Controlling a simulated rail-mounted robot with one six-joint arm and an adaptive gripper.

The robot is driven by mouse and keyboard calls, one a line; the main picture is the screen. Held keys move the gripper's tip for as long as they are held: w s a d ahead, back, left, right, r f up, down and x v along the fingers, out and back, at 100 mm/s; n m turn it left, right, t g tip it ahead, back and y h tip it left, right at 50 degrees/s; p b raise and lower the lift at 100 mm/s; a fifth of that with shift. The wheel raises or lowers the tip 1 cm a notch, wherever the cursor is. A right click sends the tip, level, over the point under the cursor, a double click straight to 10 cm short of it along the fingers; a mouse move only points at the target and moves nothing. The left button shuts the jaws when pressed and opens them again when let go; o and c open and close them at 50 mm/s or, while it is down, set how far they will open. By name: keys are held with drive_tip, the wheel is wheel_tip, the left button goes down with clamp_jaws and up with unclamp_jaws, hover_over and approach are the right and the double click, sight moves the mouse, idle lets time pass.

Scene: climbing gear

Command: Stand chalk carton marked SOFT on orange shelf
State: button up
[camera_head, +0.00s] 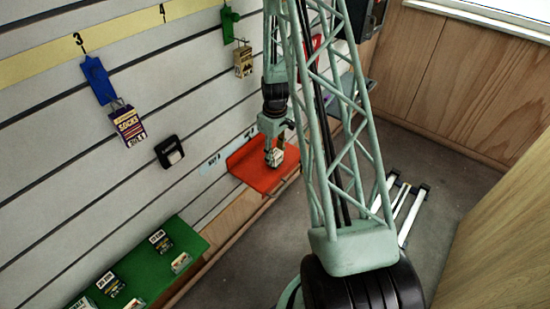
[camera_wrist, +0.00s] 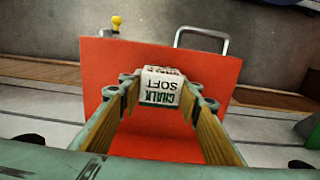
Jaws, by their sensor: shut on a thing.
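The chalk carton (camera_wrist: 161,87) is small and white with dark green print reading CHALK SOFT, upside down in the wrist view. My gripper (camera_wrist: 160,90) is shut on it, with a fingertip at each side. In the head view my gripper (camera_head: 275,150) points down over the orange shelf (camera_head: 250,163), and the carton (camera_head: 276,158) shows at its tip. The orange shelf also fills the middle of the wrist view (camera_wrist: 115,70), behind the carton. I cannot tell whether the carton's base touches the shelf.
A green shelf (camera_head: 150,262) with several small cartons is at the lower left. A dark holder (camera_head: 169,151) is on the slatted wall. A metal loop (camera_wrist: 202,32) stands beyond the orange shelf.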

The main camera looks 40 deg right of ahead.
sight(275, 153)
drive_tip(key=shift+f, duration=0.25)
drive_tip(key=o, duration=1.1)
drive_tip(key=shift+r, duration=0.15)
drive_tip(key=shift+r+p, duration=1.05)
drive_tip(key=shift+r, duration=4.95)
drive_tip(key=shift+a, duration=0.1)
